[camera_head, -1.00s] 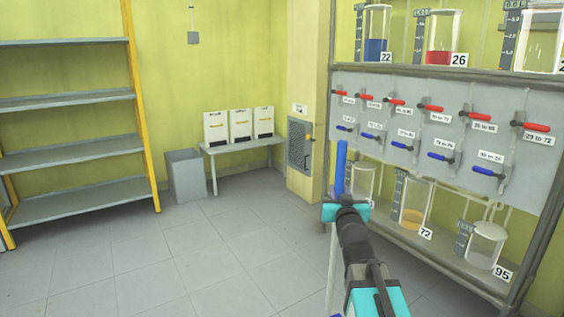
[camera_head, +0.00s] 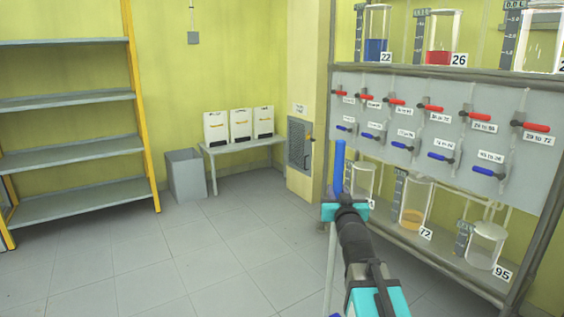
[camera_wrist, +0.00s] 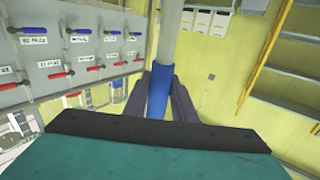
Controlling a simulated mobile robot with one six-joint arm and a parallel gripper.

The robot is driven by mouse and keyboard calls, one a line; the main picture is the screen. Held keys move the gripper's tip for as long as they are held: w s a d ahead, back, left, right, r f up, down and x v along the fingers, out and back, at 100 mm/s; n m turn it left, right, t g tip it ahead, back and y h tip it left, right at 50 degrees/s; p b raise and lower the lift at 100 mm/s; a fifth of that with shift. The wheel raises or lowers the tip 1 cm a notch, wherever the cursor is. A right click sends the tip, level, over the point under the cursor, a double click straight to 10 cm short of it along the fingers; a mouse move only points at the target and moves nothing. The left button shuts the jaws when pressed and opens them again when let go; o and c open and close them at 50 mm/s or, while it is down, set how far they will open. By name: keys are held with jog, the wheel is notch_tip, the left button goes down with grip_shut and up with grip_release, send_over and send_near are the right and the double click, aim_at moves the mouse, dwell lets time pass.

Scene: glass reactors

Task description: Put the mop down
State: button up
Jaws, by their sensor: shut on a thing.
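The mop shows as a blue handle (camera_head: 339,165) standing upright above my gripper (camera_head: 344,207) in the head view, with a pale grey pole below it. In the wrist view its blue grip (camera_wrist: 158,92) lies between the two dark fingers of my gripper (camera_wrist: 159,100), and the grey pole runs on to the top edge. My gripper is shut on the mop. The mop's head is out of view, so I cannot tell whether it touches the floor.
The reactor rack (camera_head: 427,78) with red and blue valves and glass vessels stands close on the right. An empty shelf unit (camera_head: 75,150) is at the left. A grey bin (camera_head: 186,176) and a small table (camera_head: 242,146) with white boxes stand at the back. The middle floor (camera_head: 215,240) is clear.

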jog(key=shift+d+f+m+h, duration=0.4)
jog(key=shift+d+h, duration=0.15)
jog(key=shift+d, duration=0.2)
jog(key=shift+d+f+m+h, duration=0.35)
jog(key=shift+d+h, duration=0.2)
jog(key=shift+d, duration=0.15)
jog(key=shift+m+g+h, duration=0.3)
jog(key=shift+m+h, duration=0.25)
jog(key=shift+h, duration=0.35)
jog(key=shift+s+d+f, duration=0.1)
jog(key=shift+d+f, duration=0.7)
jog(key=shift+f, duration=0.2)
jog(key=shift+s+d+f, duration=0.1)
jog(key=shift+d+f, duration=0.65)
jog(key=shift+f, duration=0.25)
jog(key=shift+r, duration=0.15)
